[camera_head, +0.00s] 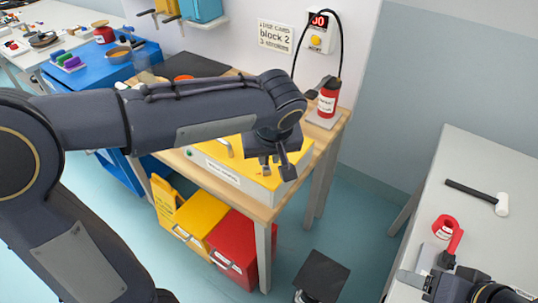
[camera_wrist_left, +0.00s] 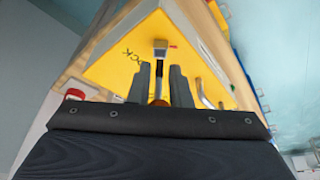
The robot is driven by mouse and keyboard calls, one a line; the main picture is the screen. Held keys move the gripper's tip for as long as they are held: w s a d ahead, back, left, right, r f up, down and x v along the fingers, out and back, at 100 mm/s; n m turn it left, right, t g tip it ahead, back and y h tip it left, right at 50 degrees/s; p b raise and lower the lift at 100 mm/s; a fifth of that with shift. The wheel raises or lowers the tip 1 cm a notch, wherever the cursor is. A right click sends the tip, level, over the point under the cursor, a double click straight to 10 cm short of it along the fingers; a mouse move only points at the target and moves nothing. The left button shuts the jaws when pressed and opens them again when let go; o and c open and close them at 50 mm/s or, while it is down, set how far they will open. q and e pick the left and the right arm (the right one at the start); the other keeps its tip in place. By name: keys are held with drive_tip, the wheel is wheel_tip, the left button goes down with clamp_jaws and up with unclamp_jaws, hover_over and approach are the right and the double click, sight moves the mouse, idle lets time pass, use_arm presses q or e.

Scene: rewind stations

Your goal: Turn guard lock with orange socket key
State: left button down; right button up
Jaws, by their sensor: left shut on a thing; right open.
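My left gripper (camera_head: 277,168) is over the yellow guard cover (camera_head: 240,148) of a white box on the wooden table. In the left wrist view its fingers (camera_wrist_left: 159,72) are shut on the orange socket key, whose orange part (camera_wrist_left: 159,103) shows at the base of the fingers. The metal shank (camera_wrist_left: 158,84) points at the yellow cover. A small grey lock fitting (camera_wrist_left: 160,45) lies past the fingertips, beside a red mark and partly readable lettering. I cannot tell whether the key touches it. My right gripper (camera_head: 437,277) is open at the lower right.
A silver handle (camera_wrist_left: 204,92) stands on the cover. A red tool (camera_head: 447,232) and a white-headed mallet (camera_head: 480,196) lie on the right table. Yellow and red bins (camera_head: 233,251) are below.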

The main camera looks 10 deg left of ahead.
use_arm(q)
drive_tip(key=shift+f, duration=0.15)
idle(0.3)
drive_tip(key=shift+f+b, duration=0.45)
drive_tip(key=shift+b, duration=0.15)
drive_tip(key=shift+f+b, duration=0.9)
drive_tip(key=shift+b, duration=0.05)
idle(1.2)
